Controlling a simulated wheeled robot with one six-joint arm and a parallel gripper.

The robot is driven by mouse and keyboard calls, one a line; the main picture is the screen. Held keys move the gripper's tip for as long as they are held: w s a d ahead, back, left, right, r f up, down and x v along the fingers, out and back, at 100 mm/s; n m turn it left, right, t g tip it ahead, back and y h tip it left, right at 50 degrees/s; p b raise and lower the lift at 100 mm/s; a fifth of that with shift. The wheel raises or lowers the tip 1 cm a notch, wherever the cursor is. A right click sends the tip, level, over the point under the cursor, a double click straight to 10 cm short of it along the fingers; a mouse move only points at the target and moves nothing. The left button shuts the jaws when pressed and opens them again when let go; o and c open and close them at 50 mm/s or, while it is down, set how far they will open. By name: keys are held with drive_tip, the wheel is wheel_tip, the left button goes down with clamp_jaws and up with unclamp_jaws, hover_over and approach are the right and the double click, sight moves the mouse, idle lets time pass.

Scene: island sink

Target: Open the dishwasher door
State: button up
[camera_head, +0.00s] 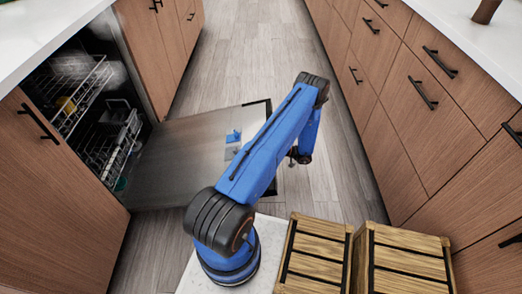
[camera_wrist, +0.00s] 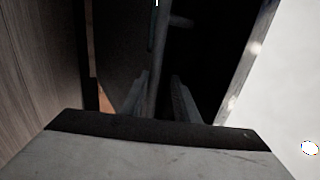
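The dishwasher door (camera_head: 170,165) is folded far down, close to level, with its grey inner face up. Its dark outer edge (camera_head: 268,103) lies behind my arm. The dishwasher's cavity is open at the left, with an upper rack (camera_head: 80,85) and a lower rack (camera_head: 122,145) inside. My gripper (camera_head: 300,158) is at the door's outer end, small and partly hidden by my blue arm. In the wrist view, my gripper's two fingers (camera_wrist: 160,100) stand apart. A dark bar runs between them; I cannot tell whether they touch it.
Wooden cabinets with black handles (camera_head: 425,92) line the right side. More cabinet fronts (camera_head: 60,190) flank the dishwasher. Two wooden crates (camera_head: 312,255) stand at the bottom, beside my arm's base. The plank floor (camera_head: 240,45) is clear beyond the door.

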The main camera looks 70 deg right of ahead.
drive_tip(key=shift+s+r, duration=0.1)
drive_tip(key=shift+r, duration=2.2)
drive_tip(key=shift+f, duration=0.1)
